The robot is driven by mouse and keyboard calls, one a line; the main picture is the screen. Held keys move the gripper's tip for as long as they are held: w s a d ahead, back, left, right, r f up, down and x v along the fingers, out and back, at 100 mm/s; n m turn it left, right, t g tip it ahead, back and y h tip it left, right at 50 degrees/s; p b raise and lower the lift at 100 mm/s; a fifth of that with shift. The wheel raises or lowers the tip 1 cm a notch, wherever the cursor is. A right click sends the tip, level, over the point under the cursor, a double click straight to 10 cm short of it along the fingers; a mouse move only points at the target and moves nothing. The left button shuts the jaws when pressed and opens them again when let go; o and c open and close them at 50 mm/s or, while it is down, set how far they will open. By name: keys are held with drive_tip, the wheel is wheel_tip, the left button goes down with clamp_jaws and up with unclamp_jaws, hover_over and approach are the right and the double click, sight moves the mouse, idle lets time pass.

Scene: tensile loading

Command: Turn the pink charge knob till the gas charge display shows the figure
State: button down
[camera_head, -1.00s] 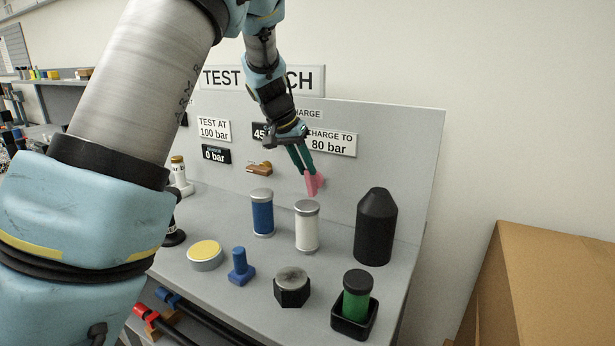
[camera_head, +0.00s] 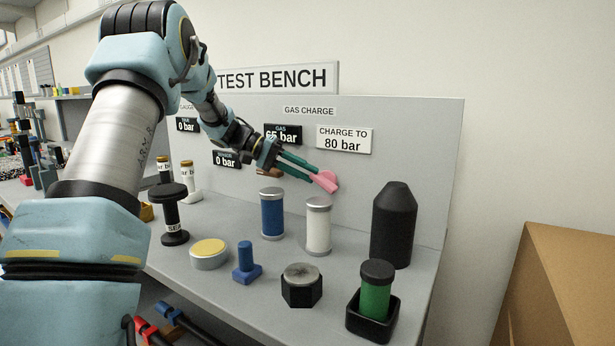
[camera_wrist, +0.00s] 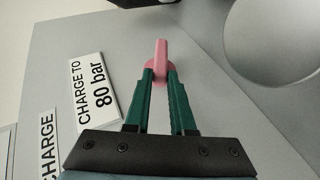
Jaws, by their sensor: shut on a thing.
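The pink charge knob (camera_head: 326,181) is on the upright grey panel, below the "CHARGE TO 80 bar" sign (camera_head: 344,139). My gripper (camera_head: 312,174) reaches it from the left with its green fingers shut on the knob. In the wrist view the pink knob (camera_wrist: 161,60) stands between the two fingertips (camera_wrist: 160,76).
On the bench below stand a blue cylinder (camera_head: 271,214), a white cylinder (camera_head: 318,226), a tall black pointed cylinder (camera_head: 392,226) and a green cylinder (camera_head: 376,298) in a black holder. A cardboard box (camera_head: 560,290) is at the right.

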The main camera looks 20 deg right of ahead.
drive_tip(key=shift+w+a+f+g+h+b, duration=0.15)
drive_tip(key=shift+f+g+h+b, duration=0.25)
drive_tip(key=shift+f, duration=0.1)
drive_tip(key=shift+f+n, duration=0.1)
drive_tip(key=shift+n, duration=0.2)
drive_tip(key=c, duration=0.8)
unclamp_jaws()
drive_tip(key=shift+o, duration=0.2)
drive_tip(key=b+v, duration=0.1)
drive_tip(key=v, duration=0.9)
drive_tip(key=shift+w+a, duration=0.2)
drive_tip(key=shift+a, duration=0.15)
